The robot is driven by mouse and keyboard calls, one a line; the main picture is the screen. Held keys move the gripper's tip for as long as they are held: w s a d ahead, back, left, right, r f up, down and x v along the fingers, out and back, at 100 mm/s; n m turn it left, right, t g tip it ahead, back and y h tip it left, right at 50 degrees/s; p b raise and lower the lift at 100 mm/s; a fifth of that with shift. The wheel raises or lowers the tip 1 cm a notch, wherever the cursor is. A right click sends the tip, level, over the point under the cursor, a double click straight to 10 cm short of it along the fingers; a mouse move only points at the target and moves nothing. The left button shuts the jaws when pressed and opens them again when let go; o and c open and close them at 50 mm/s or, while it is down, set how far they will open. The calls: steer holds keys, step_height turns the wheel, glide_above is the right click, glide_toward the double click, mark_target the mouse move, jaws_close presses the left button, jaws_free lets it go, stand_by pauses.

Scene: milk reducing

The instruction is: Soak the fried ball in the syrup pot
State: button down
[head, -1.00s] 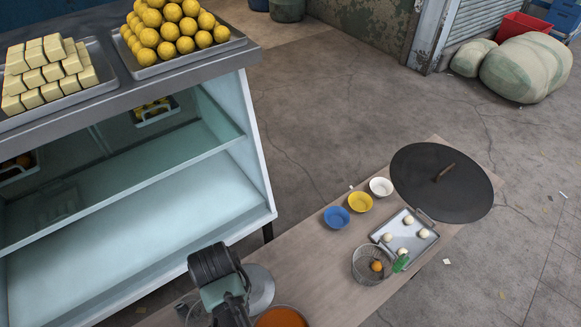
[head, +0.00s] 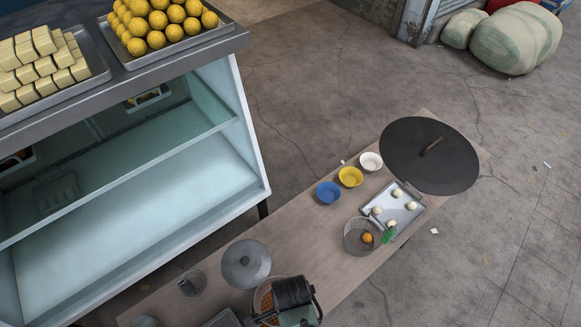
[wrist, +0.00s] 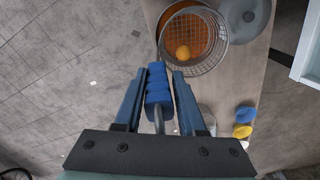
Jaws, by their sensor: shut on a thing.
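My gripper (wrist: 159,76) is shut on a blue handle (wrist: 158,88). In the head view my gripper (head: 293,300) is at the bottom, over the table just right of the syrup pot. A wire strainer (wrist: 206,68) shows just beyond the handle and appears to belong to it. A yellow-orange fried ball (wrist: 183,52) is inside the strainer. The syrup pot (head: 262,296), with orange syrup (wrist: 178,18), lies under the strainer. I cannot tell whether the ball touches the syrup. A second strainer (head: 352,246) with a green handle holds another ball (head: 367,238) on the table.
A grey lid (head: 246,258) lies beside the pot. Blue (head: 328,192), yellow (head: 350,176) and white (head: 371,161) bowls stand farther right. A tray (head: 405,213) of pale balls and a large black pan lid (head: 428,152) lie beyond. A glass display case (head: 245,130) stands left.

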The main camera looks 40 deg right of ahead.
step_height(320, 180, down, 3)
steer(key=b, duration=0.3)
steer(key=shift+f, duration=0.1)
steer(key=shift+f+b, duration=3.15)
steer(key=shift+f, duration=1.6)
stand_by(2.7)
